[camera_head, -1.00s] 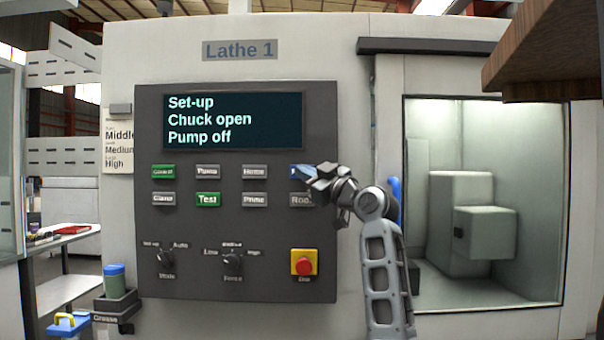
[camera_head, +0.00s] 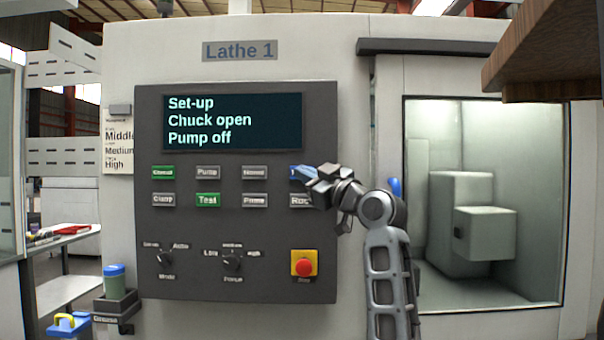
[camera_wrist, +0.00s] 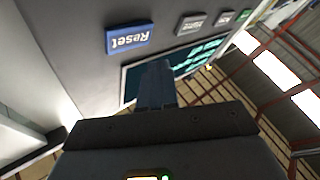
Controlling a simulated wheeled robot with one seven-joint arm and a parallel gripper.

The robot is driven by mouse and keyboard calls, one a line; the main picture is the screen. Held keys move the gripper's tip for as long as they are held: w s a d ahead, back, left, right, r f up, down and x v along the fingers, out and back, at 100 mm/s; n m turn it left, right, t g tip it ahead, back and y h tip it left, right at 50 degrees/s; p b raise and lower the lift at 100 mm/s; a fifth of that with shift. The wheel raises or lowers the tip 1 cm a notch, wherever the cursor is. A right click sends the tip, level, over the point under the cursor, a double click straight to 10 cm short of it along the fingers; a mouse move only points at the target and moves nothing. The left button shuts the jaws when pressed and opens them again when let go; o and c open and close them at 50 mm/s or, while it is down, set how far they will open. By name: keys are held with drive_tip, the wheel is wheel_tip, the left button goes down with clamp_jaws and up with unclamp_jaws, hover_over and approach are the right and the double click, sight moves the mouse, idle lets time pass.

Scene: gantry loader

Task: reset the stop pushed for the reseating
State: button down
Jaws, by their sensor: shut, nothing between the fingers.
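The control panel (camera_head: 235,275) of Lathe 1 carries a red stop button (camera_head: 303,267) on a yellow plate at its lower right; the button's pushed state cannot be told. The blue Reset button (camera_wrist: 128,38) is clear in the wrist view, and its left part also shows in the head view (camera_head: 294,172). My gripper (camera_head: 312,185) is shut and empty, at the panel's upper right, partly covering the Reset button. In the wrist view the shut fingers (camera_wrist: 156,85) appear apart from the button. The screen (camera_head: 232,121) reads "Set-up, Chuck open, Pump off".
Rows of labelled buttons (camera_head: 208,172) sit left of my gripper, with two rotary knobs (camera_head: 232,258) below. A lathe window (camera_head: 440,130) is to the right. A brown wooden overhang (camera_head: 545,60) juts in at the upper right. A grease pot (camera_head: 114,280) stands at lower left.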

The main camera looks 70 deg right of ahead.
drive_tip(key=shift+s+a, duration=0.25)
drive_tip(key=shift+a, duration=0.35)
drive_tip(key=shift+s+a, duration=0.25)
drive_tip(key=shift+a, duration=0.3)
